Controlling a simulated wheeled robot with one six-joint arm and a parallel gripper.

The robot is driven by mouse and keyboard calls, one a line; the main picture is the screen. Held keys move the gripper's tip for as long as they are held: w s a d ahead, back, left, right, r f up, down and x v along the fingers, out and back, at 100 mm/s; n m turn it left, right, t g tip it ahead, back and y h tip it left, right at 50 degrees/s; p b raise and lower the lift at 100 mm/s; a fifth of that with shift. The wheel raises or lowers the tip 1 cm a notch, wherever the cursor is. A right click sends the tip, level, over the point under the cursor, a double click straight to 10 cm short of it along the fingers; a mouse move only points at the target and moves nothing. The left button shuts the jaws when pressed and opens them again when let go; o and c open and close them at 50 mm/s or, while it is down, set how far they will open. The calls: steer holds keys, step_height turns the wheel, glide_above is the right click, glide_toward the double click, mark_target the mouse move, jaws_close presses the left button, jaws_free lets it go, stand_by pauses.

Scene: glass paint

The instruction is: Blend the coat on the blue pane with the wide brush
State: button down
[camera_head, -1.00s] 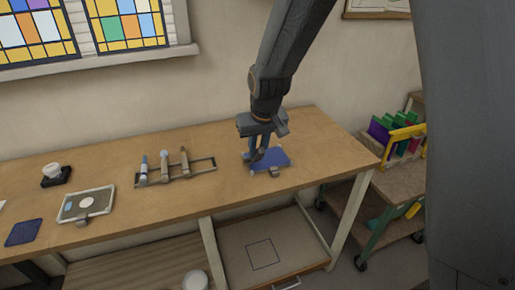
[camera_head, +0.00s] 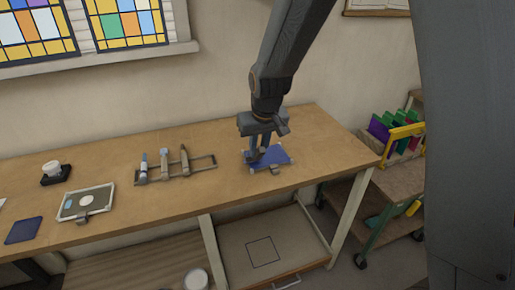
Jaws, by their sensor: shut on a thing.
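The blue pane (camera_head: 278,157) lies flat on the workbench, right of the middle, with a small grey clip or block (camera_head: 276,170) at its front edge. My gripper (camera_head: 258,157) points down over the pane's left part. It is shut on a slim tool, most likely the wide brush; the tool is small and mostly hidden by the fingers. Whether its tip touches the pane cannot be told. A coat on the pane cannot be made out at this size.
A framed tray with a pale round spot (camera_head: 70,212), a dark blue pad (camera_head: 23,231) and a white-topped jar on a black base (camera_head: 54,170) stand on the left. The workbench (camera_head: 220,195) is clear before the rack. A cart with coloured panes (camera_head: 392,140) stands right.

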steer(key=shift+w+d+b, duration=0.8)
steer(key=shift+w+d, duration=0.9)
steer(key=shift+d, duration=4.6)
steer(key=shift+w+a+r+p, duration=0.1)
steer(key=shift+w+a+r, duration=0.15)
steer(key=shift+w, duration=0.65)
steer(key=shift+w+a+r+p, duration=0.15)
steer(key=shift+w+a, duration=0.15)
steer(key=shift+w, duration=0.65)
steer(key=shift+w+a+r+p, duration=0.1)
steer(key=shift+w+a+r, duration=0.15)
steer(key=shift+w, duration=0.65)
steer(key=shift+s, duration=0.1)
steer(key=shift+f, duration=0.15)
steer(key=shift+f, duration=0.25)
steer(key=shift+f, duration=0.25)
